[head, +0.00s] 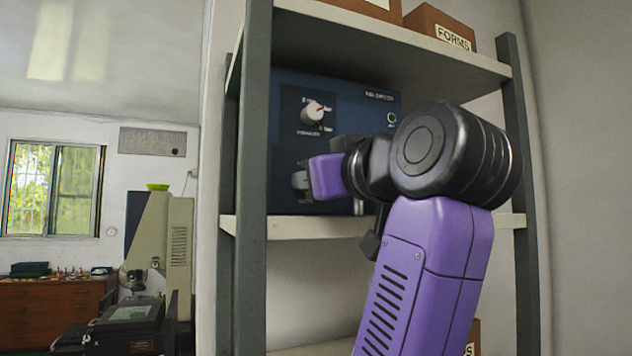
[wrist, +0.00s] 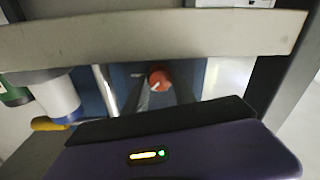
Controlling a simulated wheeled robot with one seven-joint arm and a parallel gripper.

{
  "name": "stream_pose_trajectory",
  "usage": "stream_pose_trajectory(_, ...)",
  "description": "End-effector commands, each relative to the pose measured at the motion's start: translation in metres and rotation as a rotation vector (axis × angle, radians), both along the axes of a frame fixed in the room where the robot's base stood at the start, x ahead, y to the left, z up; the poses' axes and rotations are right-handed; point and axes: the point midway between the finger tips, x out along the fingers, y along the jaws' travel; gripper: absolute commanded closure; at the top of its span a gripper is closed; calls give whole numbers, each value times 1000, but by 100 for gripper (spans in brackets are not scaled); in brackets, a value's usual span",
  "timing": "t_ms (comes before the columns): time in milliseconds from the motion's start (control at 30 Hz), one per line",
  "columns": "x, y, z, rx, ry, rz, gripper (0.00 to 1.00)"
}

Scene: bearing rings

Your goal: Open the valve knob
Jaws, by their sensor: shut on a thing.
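A round red knob (wrist: 159,77) with a pale mark shows in the wrist view, in front of a blue surface. The dark fingers of my gripper (wrist: 160,91) reach to it from both sides and are shut on it. In the head view my gripper (head: 301,181) is at the lower left of a blue panel box (head: 352,98). My purple wrist housing and arm cover part of the box there, and the red knob cannot be made out.
The box stands on a shelf board (head: 305,227) between grey posts (head: 255,150). An upper board (head: 400,42) carries a box labelled FORMS (head: 440,28). In the wrist view, a white-and-blue container (wrist: 55,97) and a yellow object (wrist: 49,124) are at the left.

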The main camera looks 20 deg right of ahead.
Motion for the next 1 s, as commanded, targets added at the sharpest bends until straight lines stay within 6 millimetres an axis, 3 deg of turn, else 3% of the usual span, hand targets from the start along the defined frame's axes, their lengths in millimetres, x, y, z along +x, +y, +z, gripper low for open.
stream_pose_trajectory(600,0,1,-2,558,4,2,100)
stream_pose_trajectory(1000,1,0,-2,755,4,1,100)
